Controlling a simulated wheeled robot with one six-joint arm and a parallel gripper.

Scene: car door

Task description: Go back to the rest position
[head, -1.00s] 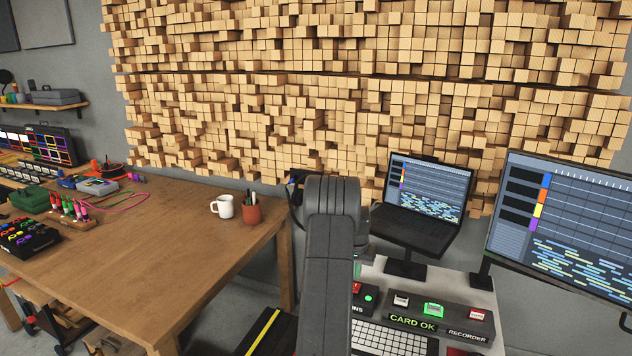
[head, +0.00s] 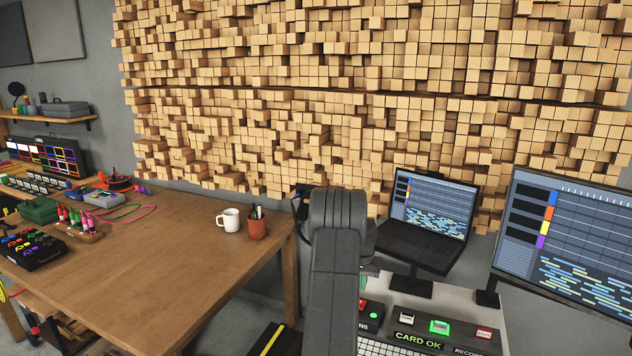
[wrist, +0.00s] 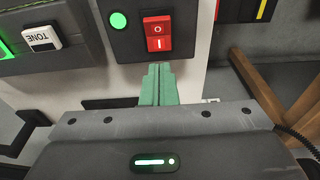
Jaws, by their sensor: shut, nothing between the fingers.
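My gripper (wrist: 158,84) shows in the wrist view as two green fingers pressed together with nothing between them. The fingertips point toward a dark panel with a red rocker switch (wrist: 158,36) marked with a circle and a line. A lit green round light (wrist: 119,20) sits left of the switch. I cannot tell whether the fingertips touch the panel. In the head view my dark arm rises in the lower middle and hides most of the gripper.
The recorder console (head: 440,338) with a green "CARD OK" display stands right of my arm. Behind it are a laptop (head: 420,235) and a large monitor (head: 560,250). A wooden table (head: 150,265) at left holds a white mug (head: 229,220) and a pen cup (head: 257,226).

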